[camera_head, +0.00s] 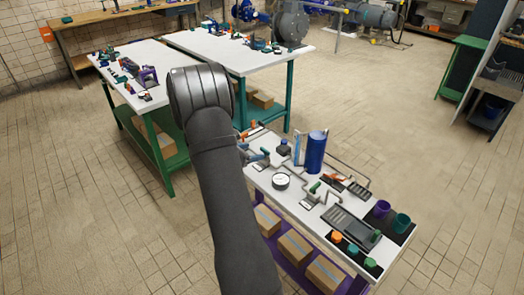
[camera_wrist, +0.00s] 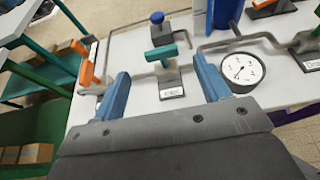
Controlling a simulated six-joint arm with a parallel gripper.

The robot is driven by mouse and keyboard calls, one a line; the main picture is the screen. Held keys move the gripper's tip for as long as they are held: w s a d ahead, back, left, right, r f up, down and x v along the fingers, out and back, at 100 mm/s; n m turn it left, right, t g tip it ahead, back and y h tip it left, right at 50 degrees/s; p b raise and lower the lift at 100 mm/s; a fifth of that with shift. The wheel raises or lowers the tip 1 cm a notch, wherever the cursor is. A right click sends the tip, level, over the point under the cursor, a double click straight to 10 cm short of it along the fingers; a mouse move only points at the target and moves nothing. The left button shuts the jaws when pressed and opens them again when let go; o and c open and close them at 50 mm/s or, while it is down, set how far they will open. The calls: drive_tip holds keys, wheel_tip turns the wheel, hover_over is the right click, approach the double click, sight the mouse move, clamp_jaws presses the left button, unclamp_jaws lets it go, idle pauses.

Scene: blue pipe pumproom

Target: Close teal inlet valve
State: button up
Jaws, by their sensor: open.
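The teal inlet valve shows in the wrist view as a teal bar handle (camera_wrist: 163,52) on a small dark base with a white label (camera_wrist: 172,91). The handle lies roughly across the picture, above a grey pipe. My gripper (camera_wrist: 160,66) is open, with its two blue fingers spread wide. In this view the valve appears between the fingers, a little beyond the tips, and no contact shows. How far the handle is turned cannot be told for sure. In the head view my arm covers much of the table's left end.
A round gauge (camera_wrist: 242,68) and a green-handled drain valve (camera_wrist: 308,42) stand to the right in the wrist view. An orange-handled valve (camera_wrist: 90,78) is left, a dark blue knob (camera_wrist: 157,18) behind. The blue tank (camera_head: 316,152) rises mid-table. Cups and buttons occupy the right end.

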sight(264, 150)
drive_tip(key=x, duration=0.6)
drive_tip(key=shift+w+d+f, duration=0.1)
drive_tip(key=shift+w, duration=0.05)
drive_tip(key=shift+c, duration=0.2)
drive_tip(key=c, duration=1)
